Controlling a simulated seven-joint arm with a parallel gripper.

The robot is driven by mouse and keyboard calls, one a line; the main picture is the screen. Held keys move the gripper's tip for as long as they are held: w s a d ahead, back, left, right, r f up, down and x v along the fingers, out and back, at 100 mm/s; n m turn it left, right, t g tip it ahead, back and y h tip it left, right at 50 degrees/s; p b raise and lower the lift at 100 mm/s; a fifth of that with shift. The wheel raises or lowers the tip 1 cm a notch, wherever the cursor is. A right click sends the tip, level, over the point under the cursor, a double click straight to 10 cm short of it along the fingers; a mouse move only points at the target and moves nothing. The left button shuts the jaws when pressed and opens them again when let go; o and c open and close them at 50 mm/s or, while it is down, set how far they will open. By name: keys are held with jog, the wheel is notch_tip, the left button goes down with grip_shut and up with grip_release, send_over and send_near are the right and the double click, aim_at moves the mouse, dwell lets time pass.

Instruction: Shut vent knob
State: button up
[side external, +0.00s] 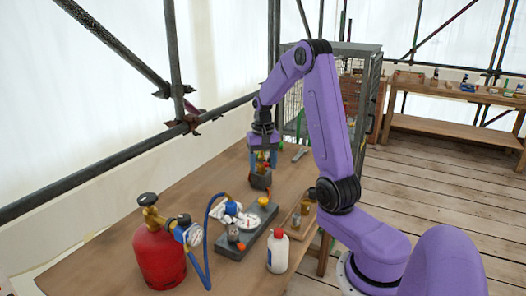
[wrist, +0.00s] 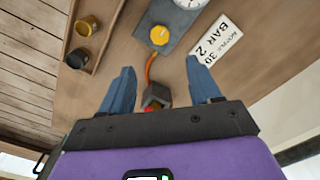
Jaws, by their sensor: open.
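A yellow knob (wrist: 159,35) sits on a grey base plate (wrist: 176,45) beside a white dial; in the side external view the yellow knob (side external: 263,201) is at the plate's far end. I cannot tell from a label whether it is the vent knob. My gripper (wrist: 160,68) is open, with its two blue fingers apart. In the side external view my gripper (side external: 262,162) is beyond the plate, above the table. A dark block (wrist: 155,97) with a red part shows between the finger bases, joined by an orange hose to the plate. The block's lower part is hidden by my gripper.
A red gas cylinder (side external: 160,255) with a gauge and blue hose (side external: 207,245) stands at the front left. A white bottle (side external: 277,252) with a red cap is near the plate. A wooden tray (side external: 298,222) holds small cups. A lettered white card (wrist: 216,40) lies beside the plate.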

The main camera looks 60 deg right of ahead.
jog(key=shift+r, duration=2.3)
